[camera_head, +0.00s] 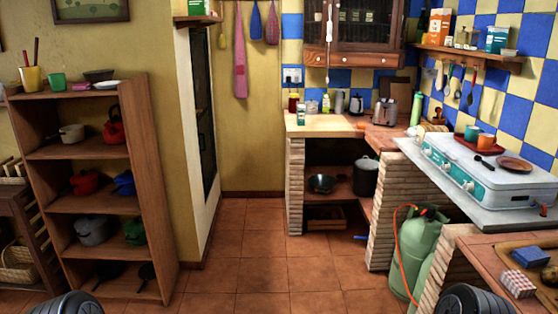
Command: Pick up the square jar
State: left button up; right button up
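Several small jars and bottles stand on the back counter. One is a small green and white container (301,115) at the counter's front left. Behind it is a jar with a red lid (293,102). A clear glass jar (469,37) is on the wall shelf at the upper right. I cannot tell at this size which of these is the square jar. Neither gripper shows; only dark rounded parts of my own arms are at the bottom edge.
The tiled floor (250,265) ahead is clear. A wooden shelf unit (150,180) with pots stands left. The brick counter (296,190) is ahead. A stove (450,165), a green gas cylinder (415,245) with an orange hose, and a nearer brick counter (480,260) are right.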

aim_at(472, 43)
jog(key=i+l, duration=0.2)
jog(key=i, duration=0.35)
jog(key=i+l, duration=0.25)
jog(key=i, duration=0.25)
jog(key=i+l, duration=0.2)
jog(key=i, duration=0.35)
jog(key=i+l, duration=0.2)
jog(key=i, duration=0.35)
jog(key=i+l, duration=0.25)
jog(key=i, duration=0.25)
jog(key=i+z, duration=0.1)
jog(key=z, duration=0.3)
jog(key=i+z, duration=0.1)
jog(key=z, duration=0.25)
jog(key=i+j+z, duration=0.1)
jog(key=z, duration=0.3)
jog(key=i+j+z, duration=0.1)
jog(key=z, duration=0.25)
